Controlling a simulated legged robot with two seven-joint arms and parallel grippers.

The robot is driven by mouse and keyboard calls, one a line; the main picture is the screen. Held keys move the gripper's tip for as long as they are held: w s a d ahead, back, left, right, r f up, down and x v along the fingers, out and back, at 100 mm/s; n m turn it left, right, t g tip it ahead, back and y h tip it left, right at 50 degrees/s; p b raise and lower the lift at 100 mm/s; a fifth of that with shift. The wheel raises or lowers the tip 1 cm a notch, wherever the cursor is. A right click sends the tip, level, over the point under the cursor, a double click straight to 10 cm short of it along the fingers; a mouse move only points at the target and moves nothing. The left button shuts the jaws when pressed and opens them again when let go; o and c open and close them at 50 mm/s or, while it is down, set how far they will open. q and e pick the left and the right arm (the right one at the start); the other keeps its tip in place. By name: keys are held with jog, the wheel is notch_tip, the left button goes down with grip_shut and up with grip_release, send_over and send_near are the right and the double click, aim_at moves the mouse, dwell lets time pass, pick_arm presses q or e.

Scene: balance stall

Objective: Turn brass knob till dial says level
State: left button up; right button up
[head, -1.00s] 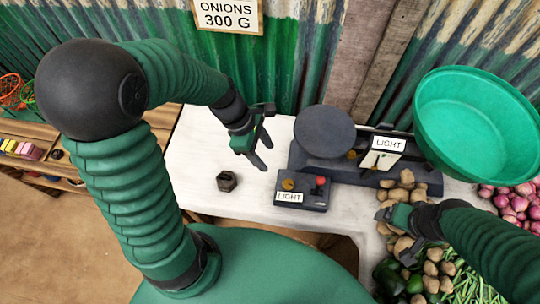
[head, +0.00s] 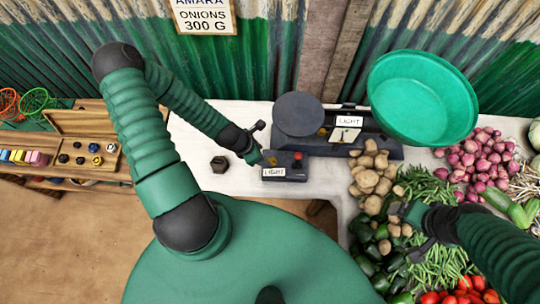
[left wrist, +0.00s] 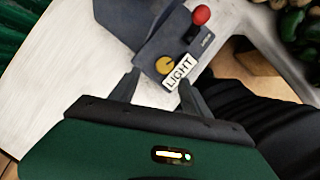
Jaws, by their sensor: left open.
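The brass knob (left wrist: 165,65) sits on a dark control box (head: 297,173) beside a red-topped lever (head: 298,155). The box's white label (head: 273,173) reads LIGHT. The balance's dial plate (head: 348,121) also reads LIGHT. My left gripper (head: 261,145) is open and empty, at the left end of the box. In the left wrist view its two fingers (left wrist: 158,90) are apart, and the knob is just beyond and between them, not gripped. My right gripper (head: 408,228) hangs over the vegetables at the right, its fingers looking apart.
A dark hexagonal weight (head: 219,164) stands on the white table (head: 240,185), left of the box. The balance has a dark plate (head: 299,113) and a large green pan (head: 423,97). Potatoes (head: 372,180) and onions crowd the right side. A wooden tray of weights (head: 90,150) is at the left.

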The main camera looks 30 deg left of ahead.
aim_at(272, 161)
pick_arm(q)
jog(key=x, duration=0.3)
jog(key=d+x, duration=0.1)
jog(key=x, duration=0.2)
jog(key=shift+s+d+f, duration=0.1)
jog(key=shift+d+f, duration=0.1)
jog(key=shift+w+d+f, duration=0.2)
jog(key=shift+w+f, duration=0.05)
jog(key=shift+f, duration=0.1)
jog(key=shift+a, duration=0.2)
jog(key=shift+s+a+f, duration=0.1)
jog(key=shift+a, duration=0.35)
jog(key=c, duration=0.7)
jog(key=shift+d, duration=0.2)
jog(key=c, duration=0.5)
jog(key=shift+d, duration=0.15)
pick_arm(e)
jog(key=shift+s+d+r, duration=0.25)
jog(key=shift+s+d, duration=0.1)
jog(key=shift+d, duration=0.3)
